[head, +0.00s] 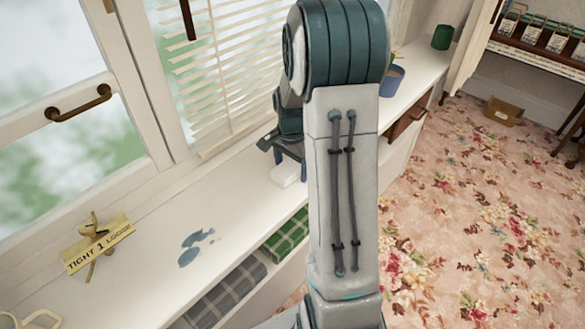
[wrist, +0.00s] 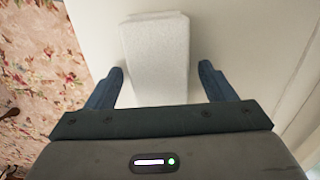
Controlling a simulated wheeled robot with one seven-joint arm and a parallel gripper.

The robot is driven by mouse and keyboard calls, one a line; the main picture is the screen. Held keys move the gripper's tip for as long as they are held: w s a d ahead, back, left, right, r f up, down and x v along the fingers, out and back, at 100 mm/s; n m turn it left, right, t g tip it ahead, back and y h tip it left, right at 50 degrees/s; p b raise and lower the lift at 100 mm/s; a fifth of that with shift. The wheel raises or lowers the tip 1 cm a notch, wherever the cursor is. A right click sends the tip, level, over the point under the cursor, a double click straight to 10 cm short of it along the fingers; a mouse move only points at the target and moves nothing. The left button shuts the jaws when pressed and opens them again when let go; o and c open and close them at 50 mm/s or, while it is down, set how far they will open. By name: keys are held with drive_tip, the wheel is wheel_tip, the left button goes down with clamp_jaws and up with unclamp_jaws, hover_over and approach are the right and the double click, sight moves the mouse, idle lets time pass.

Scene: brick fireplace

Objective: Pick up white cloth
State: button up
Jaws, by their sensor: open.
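The white cloth (head: 286,174) is a small folded block on the white windowsill counter (head: 150,270), below my gripper in the head view. In the wrist view the white cloth (wrist: 156,52) lies ahead of and partly between the fingers, its near end reaching between the fingertips. My gripper (wrist: 161,75) is open, with one blue finger on each side of the cloth and a visible gap on both sides. In the head view my gripper (head: 290,156) is partly hidden by my arm. Whether the fingers are level with the cloth, I cannot tell.
Blue-grey spilled patches (head: 192,247) and a tag reading "TIGHT 1 LOOSE" (head: 98,244) lie on the counter at left. Blinds (head: 225,70) stand close behind my gripper. A blue cup (head: 392,80) and green cup (head: 443,37) stand farther right. Folded plaid cloths (head: 287,237) sit below the counter.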

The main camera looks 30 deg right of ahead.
sight(291, 164)
drive_tip(key=c, duration=1.1)
drive_tip(key=shift+o, duration=0.2)
drive_tip(key=shift+r, duration=0.1)
wheel_tip(291, 164, up, 4)
drive_tip(key=shift+r, duration=0.2)
drive_tip(key=s+d+r, duration=0.6)
drive_tip(key=s+d, duration=0.2)
drive_tip(key=shift+s+r, duration=0.2)
drive_tip(key=shift+s, duration=0.05)
